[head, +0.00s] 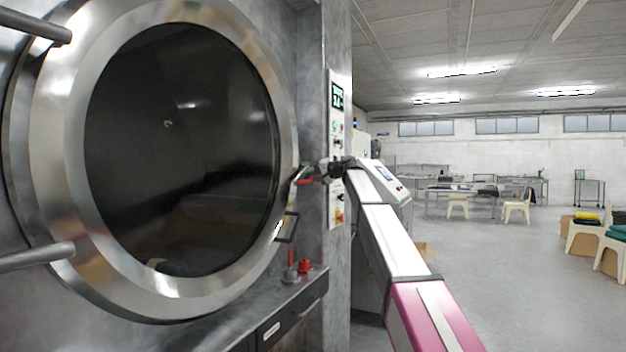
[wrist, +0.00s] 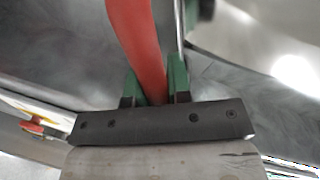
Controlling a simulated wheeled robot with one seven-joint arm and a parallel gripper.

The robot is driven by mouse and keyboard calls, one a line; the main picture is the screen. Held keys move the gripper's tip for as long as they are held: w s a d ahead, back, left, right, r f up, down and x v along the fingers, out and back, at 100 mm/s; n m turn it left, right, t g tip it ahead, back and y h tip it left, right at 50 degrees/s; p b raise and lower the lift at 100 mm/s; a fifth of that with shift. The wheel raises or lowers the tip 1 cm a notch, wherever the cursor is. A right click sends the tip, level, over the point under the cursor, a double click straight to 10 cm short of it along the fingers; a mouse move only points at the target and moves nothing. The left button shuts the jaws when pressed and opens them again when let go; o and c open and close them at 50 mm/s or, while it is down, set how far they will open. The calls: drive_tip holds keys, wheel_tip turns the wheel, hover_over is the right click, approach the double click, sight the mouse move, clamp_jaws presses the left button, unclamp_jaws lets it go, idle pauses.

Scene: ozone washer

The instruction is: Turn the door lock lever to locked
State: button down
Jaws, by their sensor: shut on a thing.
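The round washer door (head: 62,120) has a wide metal rim and dark glass, and lies against the machine front at left in the head view. The door lock lever (head: 305,180) is red and sits at the right edge of the door rim. In the wrist view the red lever (wrist: 138,45) runs up from between the green-padded fingers. My gripper (wrist: 153,88) is shut on the lever, with one finger on each side. In the head view my gripper (head: 322,171) is small and partly hidden by my wrist. The lever's lock state cannot be told.
A control panel (head: 337,110) with a display and buttons is on the column right of the door. A door handle (head: 286,228) sits below the lever. A ledge (head: 262,318) with small red parts (head: 304,266) juts out below. Open floor (head: 500,270) lies at right.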

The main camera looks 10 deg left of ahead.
drive_tip(key=shift+s+a+r+m+g, duration=0.1)
drive_tip(key=shift+s+r+m+g, duration=0.1)
drive_tip(key=shift+r+m, duration=0.4)
drive_tip(key=shift+s+r+m+g, duration=0.2)
drive_tip(key=shift+r+m, duration=0.15)
drive_tip(key=shift+m, duration=0.45)
drive_tip(key=c, duration=1.1)
unclamp_jaws()
drive_tip(key=shift+o, duration=0.2)
drive_tip(key=v, duration=1)
drive_tip(key=shift+d, duration=0.35)
drive_tip(key=shift+r, duration=0.1)
